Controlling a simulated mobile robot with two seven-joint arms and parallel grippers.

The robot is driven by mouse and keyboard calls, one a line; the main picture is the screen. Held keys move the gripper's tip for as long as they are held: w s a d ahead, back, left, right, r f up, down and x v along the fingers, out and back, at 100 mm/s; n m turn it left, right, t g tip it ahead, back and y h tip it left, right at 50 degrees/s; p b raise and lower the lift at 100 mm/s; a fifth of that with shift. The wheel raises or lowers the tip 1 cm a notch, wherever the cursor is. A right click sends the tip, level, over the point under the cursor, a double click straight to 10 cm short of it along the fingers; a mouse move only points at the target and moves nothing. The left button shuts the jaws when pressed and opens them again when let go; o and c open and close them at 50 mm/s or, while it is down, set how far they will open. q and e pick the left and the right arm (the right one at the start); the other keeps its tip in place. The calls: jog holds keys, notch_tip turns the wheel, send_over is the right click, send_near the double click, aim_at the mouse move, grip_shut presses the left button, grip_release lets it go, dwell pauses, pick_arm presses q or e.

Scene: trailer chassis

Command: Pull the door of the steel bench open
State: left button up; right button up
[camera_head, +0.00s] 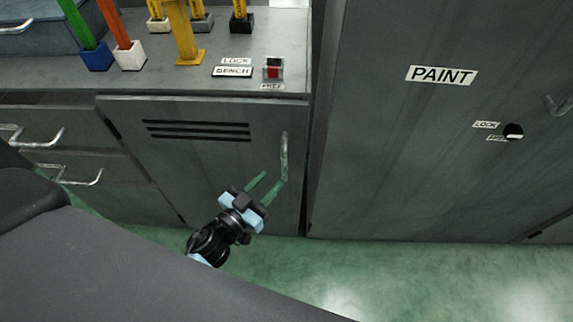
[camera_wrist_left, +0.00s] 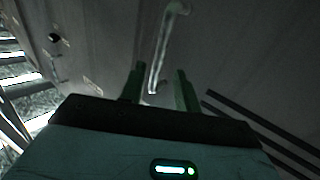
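The steel bench door (camera_head: 190,165) is a grey panel with dark slots near its top. It looks shut in the head view, and its surface fills much of the left wrist view (camera_wrist_left: 240,60). A vertical metal bar handle (camera_head: 284,155) is on the door's right side. My left gripper (camera_head: 269,181) is open and empty, with its green fingers pointing at the handle's lower part. In the left wrist view the handle (camera_wrist_left: 162,50) runs down between the two fingertips (camera_wrist_left: 158,78). I cannot tell whether they touch it. My right gripper is not in view.
The bench top (camera_head: 150,77) holds a red button (camera_head: 273,68), labels and coloured posts in blocks. Drawers with handles (camera_head: 80,178) are left of the door. A tall PAINT cabinet (camera_head: 400,140) stands close on the right. Green floor (camera_head: 400,275) is clear in front.

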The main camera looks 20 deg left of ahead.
aim_at(282, 169)
pick_arm(q)
jog(key=x, duration=0.7)
grip_shut()
jog(key=shift+s, duration=0.1)
